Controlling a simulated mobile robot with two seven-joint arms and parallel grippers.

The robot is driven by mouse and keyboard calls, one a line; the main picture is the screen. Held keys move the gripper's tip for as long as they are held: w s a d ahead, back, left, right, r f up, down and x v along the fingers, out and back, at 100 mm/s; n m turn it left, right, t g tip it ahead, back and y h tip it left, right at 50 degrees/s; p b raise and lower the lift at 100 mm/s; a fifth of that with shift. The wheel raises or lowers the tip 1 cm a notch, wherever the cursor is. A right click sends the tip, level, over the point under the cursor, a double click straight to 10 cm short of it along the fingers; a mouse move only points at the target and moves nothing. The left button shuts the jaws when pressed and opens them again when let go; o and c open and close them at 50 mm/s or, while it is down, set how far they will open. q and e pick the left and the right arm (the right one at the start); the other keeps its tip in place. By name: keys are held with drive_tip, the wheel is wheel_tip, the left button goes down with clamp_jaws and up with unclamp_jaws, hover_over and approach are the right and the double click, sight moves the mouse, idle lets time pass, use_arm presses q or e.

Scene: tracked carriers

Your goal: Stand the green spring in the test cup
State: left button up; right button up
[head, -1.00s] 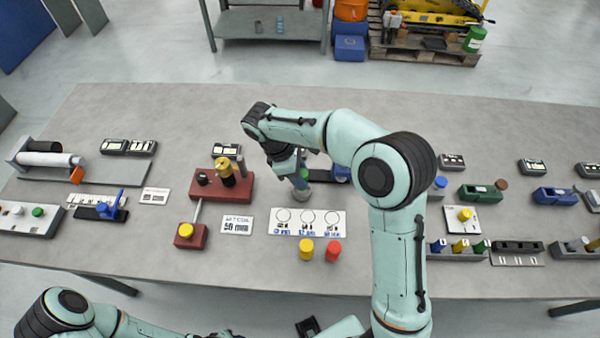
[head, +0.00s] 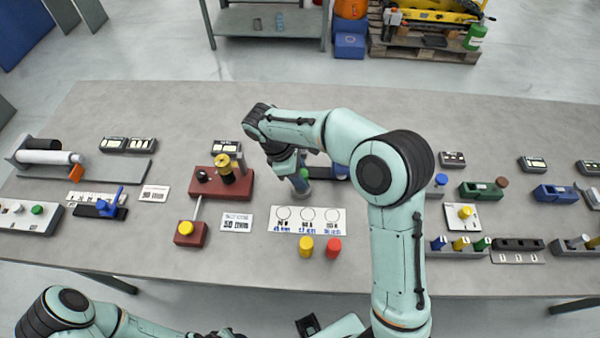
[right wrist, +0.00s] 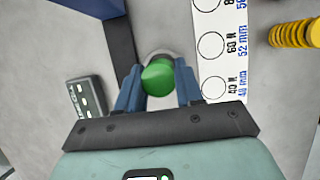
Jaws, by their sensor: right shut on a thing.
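The green spring (right wrist: 159,77) is between the blue fingers of my right gripper (right wrist: 158,88), which is shut on it. In the head view my right gripper (head: 299,180) points down behind the white card, and a bit of green (head: 304,172) shows at its fingers. A pale grey round cup, likely the test cup (head: 303,194), is right below the fingers; its rim (right wrist: 158,54) shows just beyond the spring in the wrist view. I cannot tell whether the spring is inside the cup.
A white card with three circles (head: 307,228) lies just in front. A yellow spring (head: 306,247) and a red spring (head: 333,248) stand before it. A dark red press-like fixture (head: 236,187) is to the left. A small dark display box (right wrist: 87,98) is near the gripper.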

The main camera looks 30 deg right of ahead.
use_arm(q)
drive_tip(key=shift+s+f, duration=0.15)
drive_tip(key=shift+f, duration=0.1)
use_arm(e)
drive_tip(key=shift+f, duration=0.7)
drive_tip(key=o, duration=1.6)
drive_tip(key=shift+r, duration=0.1)
drive_tip(key=shift+r+p, duration=0.75)
drive_tip(key=shift+r, duration=0.6)
drive_tip(key=shift+r+p, duration=1.15)
drive_tip(key=shift+r, duration=1)
use_arm(q)
drive_tip(key=w+r, duration=0.4)
drive_tip(key=r, duration=0.1)
drive_tip(key=shift+w+r+t, duration=0.15)
drive_tip(key=shift+t, duration=0.15)
use_arm(e)
drive_tip(key=shift+f, duration=0.1)
